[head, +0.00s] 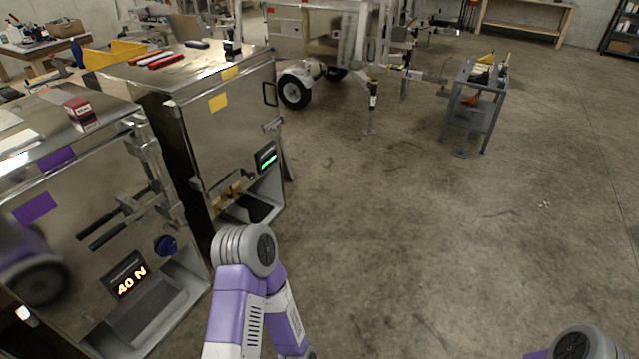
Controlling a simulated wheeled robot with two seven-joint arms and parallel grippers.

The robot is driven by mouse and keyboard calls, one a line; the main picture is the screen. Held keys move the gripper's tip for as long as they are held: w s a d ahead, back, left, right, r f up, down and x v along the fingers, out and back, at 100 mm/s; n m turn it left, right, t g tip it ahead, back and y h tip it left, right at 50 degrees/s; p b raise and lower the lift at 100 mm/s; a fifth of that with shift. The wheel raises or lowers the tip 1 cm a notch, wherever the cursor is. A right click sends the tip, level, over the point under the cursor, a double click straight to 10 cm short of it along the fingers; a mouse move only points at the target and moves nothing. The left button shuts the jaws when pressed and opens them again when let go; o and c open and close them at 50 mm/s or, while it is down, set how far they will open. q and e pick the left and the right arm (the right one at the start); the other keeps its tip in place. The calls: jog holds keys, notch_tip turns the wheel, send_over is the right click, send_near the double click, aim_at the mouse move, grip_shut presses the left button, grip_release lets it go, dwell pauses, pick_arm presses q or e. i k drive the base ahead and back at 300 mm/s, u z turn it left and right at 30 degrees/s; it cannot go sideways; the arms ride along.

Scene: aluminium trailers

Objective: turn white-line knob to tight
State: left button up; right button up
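A round blue knob (165,246) sits low on the front of the nearer metal cabinet (75,235), at the left of the head view. It is small, and I cannot make out a white line on it or which way it is turned. A dark display (126,275) left of and below the knob reads "40 N" in orange. My purple arm links rise at the bottom centre and the lower right corner. Neither of my grippers shows.
A second cabinet (228,120) with a green-lit display (266,157) stands behind. A red and white box (80,113) rests on the nearer cabinet. A grey stand (475,105) is far right. The middle floor is clear.

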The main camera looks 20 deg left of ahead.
aim_at(250, 174)
jog(key=z, duration=0.2)
jog(key=i, duration=0.6)
jog(key=u, duration=0.55)
jog(key=i, duration=1.95)
jog(key=u, duration=2)
jog(key=i, duration=0.85)
jog(key=u, duration=0.85)
